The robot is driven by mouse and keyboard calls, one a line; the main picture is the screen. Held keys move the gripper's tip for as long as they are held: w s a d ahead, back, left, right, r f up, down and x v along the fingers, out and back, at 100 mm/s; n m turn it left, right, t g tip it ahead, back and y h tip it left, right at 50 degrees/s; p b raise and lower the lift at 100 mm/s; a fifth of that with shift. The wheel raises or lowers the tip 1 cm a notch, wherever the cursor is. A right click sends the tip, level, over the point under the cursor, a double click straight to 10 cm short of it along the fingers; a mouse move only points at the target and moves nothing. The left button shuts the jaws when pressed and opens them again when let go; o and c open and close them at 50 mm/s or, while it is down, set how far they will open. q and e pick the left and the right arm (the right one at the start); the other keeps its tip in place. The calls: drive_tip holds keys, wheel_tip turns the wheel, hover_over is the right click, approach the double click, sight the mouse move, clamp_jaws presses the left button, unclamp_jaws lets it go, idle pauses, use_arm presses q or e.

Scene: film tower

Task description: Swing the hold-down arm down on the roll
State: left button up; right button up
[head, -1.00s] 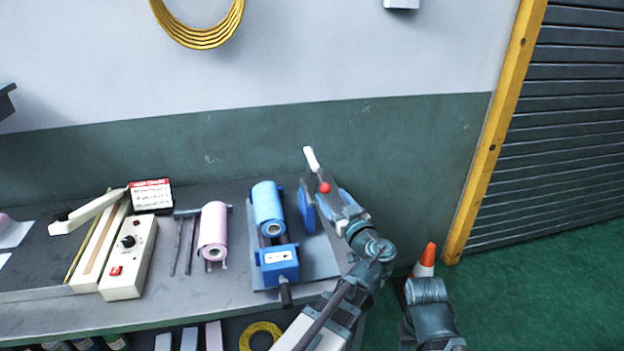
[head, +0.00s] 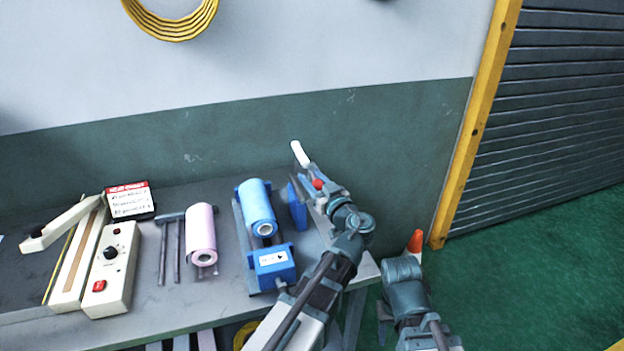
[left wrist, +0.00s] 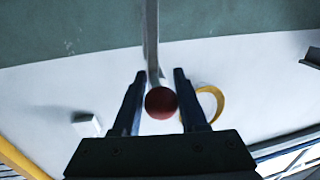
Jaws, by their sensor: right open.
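The hold-down arm stands raised, its white end (head: 300,153) pointing up behind the blue stand, to the right of the blue film roll (head: 258,208). The roll lies in its holder with a blue box (head: 272,268) at its near end. My left gripper (head: 320,188) is at the arm's red ball knob (head: 317,183). In the left wrist view the knob (left wrist: 160,103) sits between the fingers of my left gripper (left wrist: 160,85), which lie close on both sides. My right gripper (head: 403,270) is off the table at the right, its fingers hidden by the wrist.
A pink roll (head: 201,235) and a cream sealer (head: 108,268) stand on the table to the left. A red-and-white box (head: 130,200) is at the back. The wall is close behind the table.

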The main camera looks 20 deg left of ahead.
use_arm(q)
clamp_jaws()
idle(0.9)
